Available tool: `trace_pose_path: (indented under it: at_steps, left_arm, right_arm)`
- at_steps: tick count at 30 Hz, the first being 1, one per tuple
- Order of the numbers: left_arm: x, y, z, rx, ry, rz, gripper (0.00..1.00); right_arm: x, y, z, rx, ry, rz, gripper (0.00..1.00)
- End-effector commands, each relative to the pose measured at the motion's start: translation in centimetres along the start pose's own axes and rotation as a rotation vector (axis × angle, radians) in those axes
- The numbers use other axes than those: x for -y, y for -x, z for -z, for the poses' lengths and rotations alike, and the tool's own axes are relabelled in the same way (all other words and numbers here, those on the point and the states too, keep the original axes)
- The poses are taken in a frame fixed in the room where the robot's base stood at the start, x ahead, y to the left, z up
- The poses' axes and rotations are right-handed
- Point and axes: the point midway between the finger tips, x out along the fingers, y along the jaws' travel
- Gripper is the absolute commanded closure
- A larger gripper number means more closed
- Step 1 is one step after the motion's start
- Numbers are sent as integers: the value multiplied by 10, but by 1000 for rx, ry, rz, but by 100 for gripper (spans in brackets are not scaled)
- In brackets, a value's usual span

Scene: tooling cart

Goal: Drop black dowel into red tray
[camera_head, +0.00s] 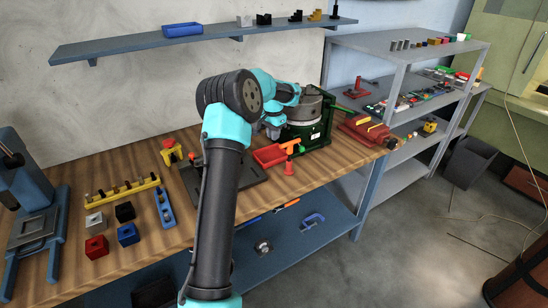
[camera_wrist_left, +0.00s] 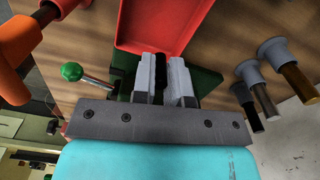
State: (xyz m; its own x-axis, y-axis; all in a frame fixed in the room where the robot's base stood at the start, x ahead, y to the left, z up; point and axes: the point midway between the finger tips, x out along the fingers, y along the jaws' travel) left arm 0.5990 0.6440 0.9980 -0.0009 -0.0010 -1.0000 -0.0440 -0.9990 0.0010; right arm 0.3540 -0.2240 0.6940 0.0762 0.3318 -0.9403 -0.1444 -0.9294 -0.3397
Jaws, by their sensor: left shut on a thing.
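The red tray (camera_head: 270,155) is on the wooden bench in the head view, beside the green machine. In the left wrist view the red tray (camera_wrist_left: 165,28) lies just beyond my fingertips. My left gripper (camera_head: 273,130) is close to the tray and machine in the head view. In the left wrist view my left gripper (camera_wrist_left: 163,75) is shut on the black dowel (camera_wrist_left: 159,70), seen as a dark piece between the grey fingers. Whether the dowel is over the tray's floor I cannot tell. The dowel is hidden in the head view. My right gripper is not in view.
The green machine (camera_head: 308,130) with a grey drum stands behind the tray. An orange-topped tool (camera_head: 290,147) stands at the tray's right. In the wrist view several grey-collared pegs (camera_wrist_left: 258,92) are at right and a green knob (camera_wrist_left: 72,71) at left.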

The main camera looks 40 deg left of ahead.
Motion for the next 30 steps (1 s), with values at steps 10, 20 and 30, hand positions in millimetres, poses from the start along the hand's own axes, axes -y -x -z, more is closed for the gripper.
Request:
trace_pose_path:
  at_steps: [10, 20, 30]
  left_arm:
    - [19, -3, -19, 0, 29, 0, 100]
    - [19, -7, -18, 0, 29, 0, 100]
    - [18, -38, -18, 1, 29, -1, 100]
  right_arm:
    - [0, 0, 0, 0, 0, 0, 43]
    - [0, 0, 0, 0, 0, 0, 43]
    - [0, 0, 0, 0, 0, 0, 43]
